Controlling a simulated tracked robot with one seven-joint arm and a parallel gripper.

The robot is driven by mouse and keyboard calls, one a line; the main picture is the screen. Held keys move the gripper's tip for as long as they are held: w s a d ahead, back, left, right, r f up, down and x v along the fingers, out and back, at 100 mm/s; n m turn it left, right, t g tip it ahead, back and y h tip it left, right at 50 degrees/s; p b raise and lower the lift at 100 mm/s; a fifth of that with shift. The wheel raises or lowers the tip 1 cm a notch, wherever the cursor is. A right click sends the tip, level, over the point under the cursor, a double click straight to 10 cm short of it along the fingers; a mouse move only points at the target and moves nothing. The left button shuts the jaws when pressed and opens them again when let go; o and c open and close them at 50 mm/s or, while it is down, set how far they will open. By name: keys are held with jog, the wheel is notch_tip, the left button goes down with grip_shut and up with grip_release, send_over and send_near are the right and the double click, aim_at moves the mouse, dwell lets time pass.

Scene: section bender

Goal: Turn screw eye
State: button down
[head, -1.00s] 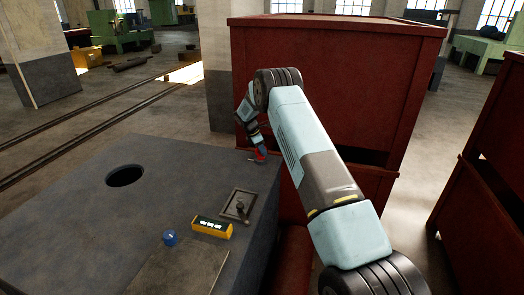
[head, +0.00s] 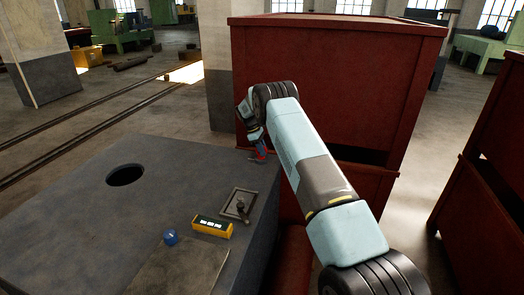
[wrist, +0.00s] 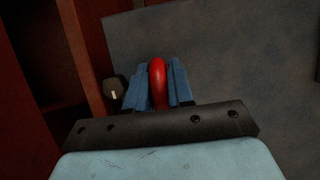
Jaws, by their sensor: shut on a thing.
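The red screw eye (head: 262,154) stands at the far right corner of the grey machine top. In the wrist view its red ring (wrist: 157,80) sits between the two blue jaws. My gripper (head: 257,147) is shut on it and reaches down from above; in the wrist view the jaws (wrist: 158,84) press on both sides of the ring. The lower part of the screw eye is hidden by the jaws and gripper body.
On the grey top (head: 75,200) are a round hole (head: 125,176), a square plate with a small lever (head: 240,204), a yellow box with a display (head: 212,227) and a blue ball (head: 170,237). A dark knob (wrist: 115,88) lies beside the jaws. Red cabinets (head: 330,80) stand close behind and right.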

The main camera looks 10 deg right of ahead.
jog(key=m+y, duration=0.1)
jog(key=m, duration=0.2)
jog(key=m+g+y, duration=0.1)
jog(key=m, duration=0.3)
jog(key=shift+r+g, duration=0.1)
jog(key=shift+g, duration=0.2)
jog(key=m, duration=0.2)
jog(key=m+y, duration=0.1)
jog(key=m, duration=0.1)
jog(key=shift+a+y, duration=0.15)
jog(key=shift+y, duration=0.15)
jog(key=shift+a+m+y, duration=0.15)
jog(key=shift+m+y, duration=0.65)
jog(key=shift+m, duration=1.3)
jog(key=c, duration=1.1)
grip_release()
